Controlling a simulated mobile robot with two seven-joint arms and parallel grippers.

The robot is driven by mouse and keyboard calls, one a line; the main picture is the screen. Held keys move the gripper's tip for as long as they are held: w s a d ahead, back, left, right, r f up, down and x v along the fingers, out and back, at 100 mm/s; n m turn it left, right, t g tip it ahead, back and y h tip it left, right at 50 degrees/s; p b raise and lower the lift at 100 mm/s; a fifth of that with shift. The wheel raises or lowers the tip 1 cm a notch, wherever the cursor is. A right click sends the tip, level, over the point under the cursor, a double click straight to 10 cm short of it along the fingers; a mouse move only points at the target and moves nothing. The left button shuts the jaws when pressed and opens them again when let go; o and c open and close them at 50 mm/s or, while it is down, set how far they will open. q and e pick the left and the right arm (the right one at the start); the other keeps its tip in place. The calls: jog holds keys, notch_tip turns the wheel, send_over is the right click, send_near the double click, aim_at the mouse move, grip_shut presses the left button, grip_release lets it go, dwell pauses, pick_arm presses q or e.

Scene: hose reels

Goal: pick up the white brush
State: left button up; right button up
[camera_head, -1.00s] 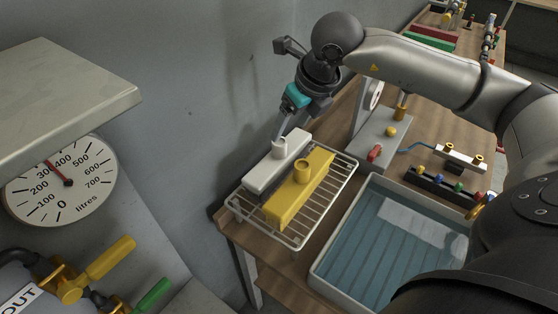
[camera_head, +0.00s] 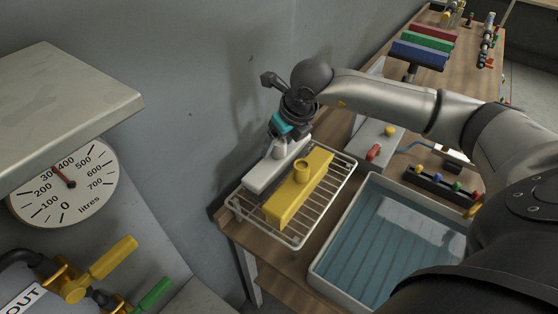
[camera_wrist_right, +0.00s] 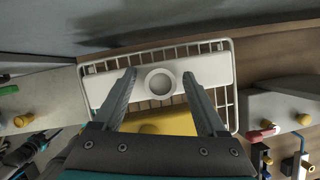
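The white brush (camera_head: 264,174) is a long white block with a round white socket on top. It lies on the wire rack (camera_head: 341,187), beside the yellow brush (camera_head: 291,199). It also shows in the right wrist view (camera_wrist_right: 208,69), with its socket (camera_wrist_right: 160,83) between the fingers. My right gripper (camera_head: 276,146) is just above the white brush, pointing down at the socket. In the wrist view my right gripper (camera_wrist_right: 160,77) is open, one finger on each side of the socket with gaps. Contact is not visible. My left gripper is not in view.
A wall (camera_head: 210,70) runs close behind the rack. A tray of blue water (camera_head: 385,245) stands to the right. A grey block with a red knob (camera_head: 373,152) and coloured brushes (camera_head: 420,54) are farther back. A gauge (camera_head: 68,185) is at left.

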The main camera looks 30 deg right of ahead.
grip_shut()
dwell(0.4)
jog(key=shift+r, duration=0.1)
dwell(0.7)
